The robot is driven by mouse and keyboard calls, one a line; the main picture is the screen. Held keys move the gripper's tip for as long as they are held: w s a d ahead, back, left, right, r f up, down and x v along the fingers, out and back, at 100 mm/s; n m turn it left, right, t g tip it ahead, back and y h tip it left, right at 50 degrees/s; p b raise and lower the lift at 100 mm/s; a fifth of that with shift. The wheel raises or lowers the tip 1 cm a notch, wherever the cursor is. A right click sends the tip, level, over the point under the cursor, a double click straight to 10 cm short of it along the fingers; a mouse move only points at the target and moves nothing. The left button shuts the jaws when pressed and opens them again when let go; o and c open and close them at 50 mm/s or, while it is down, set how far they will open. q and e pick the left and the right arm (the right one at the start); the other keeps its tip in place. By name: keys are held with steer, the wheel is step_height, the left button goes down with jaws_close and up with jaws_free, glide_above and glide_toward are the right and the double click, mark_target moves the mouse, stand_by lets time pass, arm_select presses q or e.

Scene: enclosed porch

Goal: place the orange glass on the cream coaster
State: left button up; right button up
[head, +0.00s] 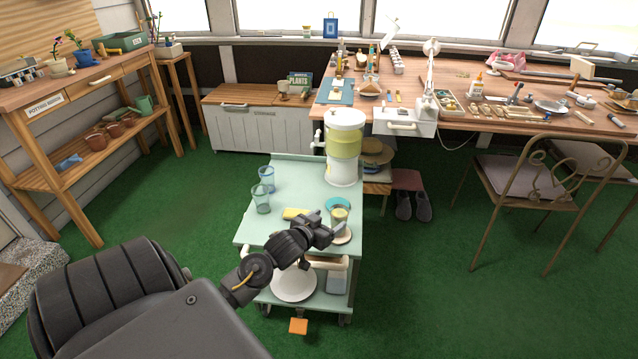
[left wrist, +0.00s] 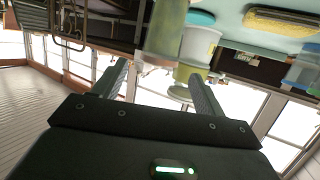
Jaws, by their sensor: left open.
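A small yellow-olive tinted glass (head: 340,215), the only one near an orange tint, stands on the green cart top beside the teal coaster (head: 337,203). I cannot tell whether it touches that coaster. The cream coaster (head: 342,237) lies near the cart's front right corner, partly hidden by my left gripper (head: 330,230). My left gripper is open and empty, just in front of the glass and over the coaster's edge. In the left wrist view the glass (left wrist: 166,30) appears beyond the spread fingers (left wrist: 160,82). My right gripper is not in view.
A drink dispenser (head: 344,150) stands behind the glass. A yellow sponge (head: 295,214) lies to the left, with two blue glasses (head: 262,200) (head: 266,178) farther left. The cart top (head: 300,178) is clear behind the sponge. An orange square (head: 298,326) lies on the floor.

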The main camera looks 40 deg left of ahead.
arm_select(q)
steer(key=v, duration=0.5)
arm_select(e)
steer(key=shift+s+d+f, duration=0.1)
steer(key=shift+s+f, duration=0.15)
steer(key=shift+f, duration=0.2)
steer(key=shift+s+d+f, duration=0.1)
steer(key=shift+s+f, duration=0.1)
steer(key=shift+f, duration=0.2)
